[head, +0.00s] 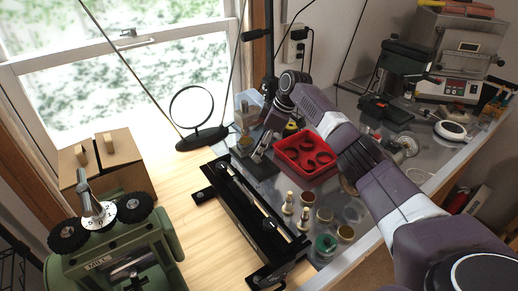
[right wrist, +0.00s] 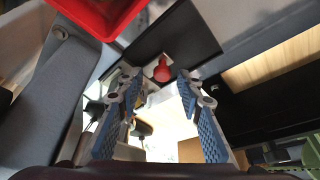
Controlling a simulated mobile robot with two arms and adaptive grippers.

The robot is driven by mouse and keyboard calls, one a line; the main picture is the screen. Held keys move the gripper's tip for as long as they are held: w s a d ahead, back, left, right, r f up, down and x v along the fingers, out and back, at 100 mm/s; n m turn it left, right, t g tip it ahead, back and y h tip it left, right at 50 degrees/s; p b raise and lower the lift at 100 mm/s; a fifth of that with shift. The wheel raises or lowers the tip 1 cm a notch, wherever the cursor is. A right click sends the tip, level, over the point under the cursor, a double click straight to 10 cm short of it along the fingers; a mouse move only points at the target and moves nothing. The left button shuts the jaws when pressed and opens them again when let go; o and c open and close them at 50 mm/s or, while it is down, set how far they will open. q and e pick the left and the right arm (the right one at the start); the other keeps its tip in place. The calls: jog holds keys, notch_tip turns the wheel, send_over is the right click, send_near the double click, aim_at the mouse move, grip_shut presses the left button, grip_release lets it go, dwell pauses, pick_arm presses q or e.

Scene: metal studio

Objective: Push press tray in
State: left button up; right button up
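My right arm comes in from the right in the head view and bends down to my right gripper (head: 260,148), which is small there and partly hidden by its own links. It is above a dark flat plate (head: 262,164), beside a small press-like stand (head: 245,118). In the right wrist view the gripper (right wrist: 158,112) has its two blue-padded fingers wide apart, with nothing held between them. A red knob-like part (right wrist: 162,70) on a dark plate (right wrist: 178,38) shows beyond the fingertips. I cannot tell for certain which part is the press tray, or whether the gripper touches it.
A red tray (head: 306,158) with round holes stands right of the gripper. A black rail frame (head: 245,205) runs along the bench in front. Several small brass pieces (head: 307,199) stand nearby. A green mill (head: 115,245) and a wooden block (head: 108,160) are at left.

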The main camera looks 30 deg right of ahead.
jog(key=v, duration=1.1)
jog(key=shift+r, duration=0.25)
jog(key=shift+d, duration=0.1)
